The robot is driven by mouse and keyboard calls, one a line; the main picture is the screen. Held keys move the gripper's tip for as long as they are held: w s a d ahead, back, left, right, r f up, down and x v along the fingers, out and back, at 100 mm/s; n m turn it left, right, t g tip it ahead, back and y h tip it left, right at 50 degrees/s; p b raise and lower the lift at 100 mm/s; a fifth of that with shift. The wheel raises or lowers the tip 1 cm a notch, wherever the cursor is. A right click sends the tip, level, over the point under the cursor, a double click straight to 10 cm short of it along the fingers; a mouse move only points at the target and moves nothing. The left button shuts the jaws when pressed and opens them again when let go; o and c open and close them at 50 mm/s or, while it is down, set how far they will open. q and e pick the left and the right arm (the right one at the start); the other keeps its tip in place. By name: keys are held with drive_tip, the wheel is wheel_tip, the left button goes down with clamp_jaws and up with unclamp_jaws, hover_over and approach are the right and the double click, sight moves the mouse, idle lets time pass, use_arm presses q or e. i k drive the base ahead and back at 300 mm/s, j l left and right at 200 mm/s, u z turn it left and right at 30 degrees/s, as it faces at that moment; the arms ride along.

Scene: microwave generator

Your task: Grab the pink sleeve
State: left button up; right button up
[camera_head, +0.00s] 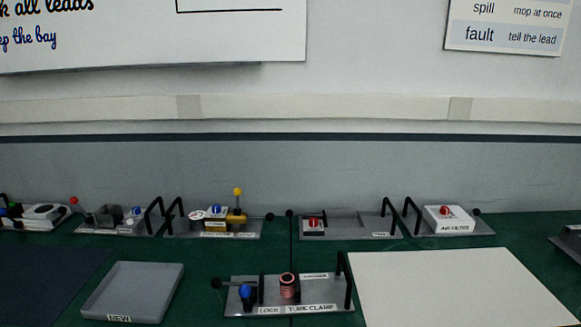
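A small pink ribbed cylinder (288,287), which looks like the pink sleeve, stands upright on a grey plate module (323,308) in the front middle. The module's labels appear to read "LOCK" and "TUBE CLAMP". A blue knob (245,291) is just left of the sleeve, and a dark upright post stands close to its left. Dark handles rise at the module's right end. Neither of my grippers is in view, and nothing touches the sleeve from above.
A grey tray (96,306) labelled "NEW" lies to the left and looks empty. A white board (455,285) lies to the right. Several modules with handles and knobs stand in a row behind, including a yellow-knobbed one (238,192). Green table shows between them.

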sight(287, 281)
drive_tip(key=i+j+z, duration=0.1)
drive_tip(key=j+z, duration=0.2)
drive_tip(key=j, duration=0.3)
drive_tip(key=j+z, duration=0.3)
drive_tip(key=j, duration=0.35)
